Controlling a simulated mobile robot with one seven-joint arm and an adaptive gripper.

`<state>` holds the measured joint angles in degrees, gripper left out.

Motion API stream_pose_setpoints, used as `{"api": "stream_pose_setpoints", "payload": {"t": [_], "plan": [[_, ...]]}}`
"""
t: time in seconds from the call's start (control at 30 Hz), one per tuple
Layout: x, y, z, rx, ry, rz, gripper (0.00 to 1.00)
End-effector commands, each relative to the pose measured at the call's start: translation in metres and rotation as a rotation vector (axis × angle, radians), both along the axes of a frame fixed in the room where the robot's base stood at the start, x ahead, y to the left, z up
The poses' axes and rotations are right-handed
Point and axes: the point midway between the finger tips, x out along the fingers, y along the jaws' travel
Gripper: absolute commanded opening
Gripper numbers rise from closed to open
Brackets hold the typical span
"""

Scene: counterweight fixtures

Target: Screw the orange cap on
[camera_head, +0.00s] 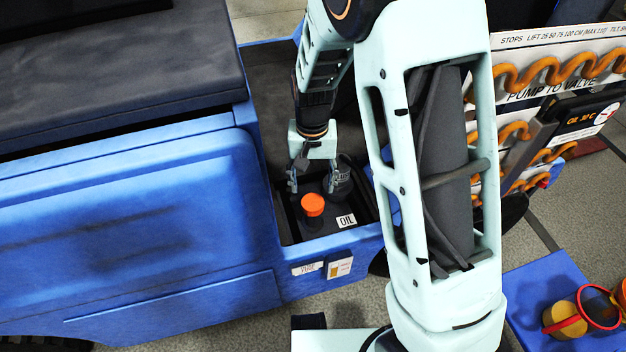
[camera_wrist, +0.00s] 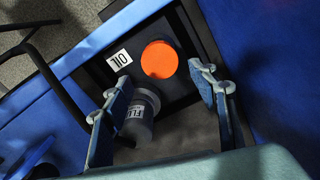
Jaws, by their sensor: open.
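The orange cap (camera_head: 313,204) sits upright in the dark recess of the blue machine, beside a white OIL label (camera_head: 346,220). In the wrist view the cap (camera_wrist: 159,59) shows as a round orange disc just beyond my fingertips, nearer the right finger. Whether it sits on a neck or thread is hidden beneath it. My gripper (camera_head: 314,186) is open and empty, just behind the cap in the head view. In the wrist view its two fingers (camera_wrist: 165,92) stand wide apart, with a grey cylinder marked with letters (camera_wrist: 140,115) between them.
The blue walls of the recess (camera_head: 325,247) stand close around the cap. The dark cylinder (camera_head: 340,178) stands beside my right finger. A panel with orange coiled hoses (camera_head: 545,72) is at the right. A blue surface (camera_head: 530,285) with orange and red items lies at the lower right.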

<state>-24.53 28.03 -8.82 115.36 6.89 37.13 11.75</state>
Motion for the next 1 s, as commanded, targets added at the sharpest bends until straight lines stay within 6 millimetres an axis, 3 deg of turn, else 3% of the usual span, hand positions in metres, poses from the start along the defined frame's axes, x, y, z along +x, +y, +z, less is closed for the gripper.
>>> {"api": "stream_pose_setpoints", "payload": {"t": [0.03,0.2,0.5,1.0], "plan": [[0.0,0.0,-0.013,-0.001,0.001,0.0,0.54],[0.0,0.0,-0.037,-0.001,0.001,-0.001,0.54],[0.0,0.0,-0.071,-0.001,0.001,-0.001,0.54],[0.0,0.0,-0.074,0.0,-0.001,-0.001,0.54]]}}
